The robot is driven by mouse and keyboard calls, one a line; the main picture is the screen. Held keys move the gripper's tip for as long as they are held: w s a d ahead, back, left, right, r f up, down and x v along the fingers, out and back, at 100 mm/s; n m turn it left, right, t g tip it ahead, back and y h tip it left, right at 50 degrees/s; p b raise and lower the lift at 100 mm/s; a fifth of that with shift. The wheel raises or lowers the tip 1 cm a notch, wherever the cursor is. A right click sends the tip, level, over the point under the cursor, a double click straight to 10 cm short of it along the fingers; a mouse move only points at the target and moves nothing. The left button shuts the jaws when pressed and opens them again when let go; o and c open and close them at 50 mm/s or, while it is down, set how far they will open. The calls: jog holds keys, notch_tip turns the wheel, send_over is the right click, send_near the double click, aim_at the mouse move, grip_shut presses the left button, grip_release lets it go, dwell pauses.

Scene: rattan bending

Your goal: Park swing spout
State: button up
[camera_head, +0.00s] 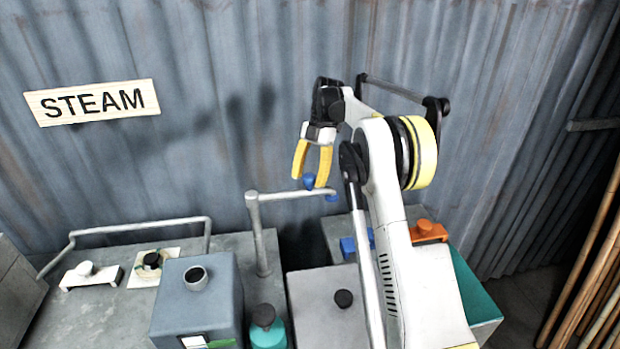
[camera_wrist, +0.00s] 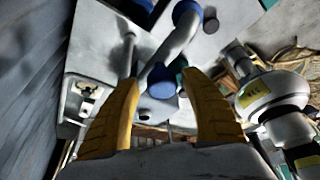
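The swing spout (camera_head: 290,195) is a grey pipe on an upright post, its arm reaching right along the wall at the counter's back. A blue knob (camera_head: 309,181) stands on the arm near its outer end, and the tip is also blue. My gripper (camera_head: 308,178) points down over the knob with its yellow fingers apart. In the wrist view the blue knob (camera_wrist: 161,89) shows between the two fingertips of my gripper (camera_wrist: 161,80), with gaps at both sides. I cannot tell whether a finger touches it. The spout's pipe (camera_wrist: 174,48) runs beyond the knob.
A blue-grey box (camera_head: 188,318) with a round opening and a teal bottle (camera_head: 268,335) stand in front of the post. A grey box (camera_head: 318,310) with a black knob lies below the spout. Rattan poles (camera_head: 590,260) lean at right. A STEAM sign (camera_head: 92,103) hangs on the wall.

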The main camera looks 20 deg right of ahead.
jog(key=v, duration=0.7)
jog(key=shift+r, duration=0.3)
dwell(0.4)
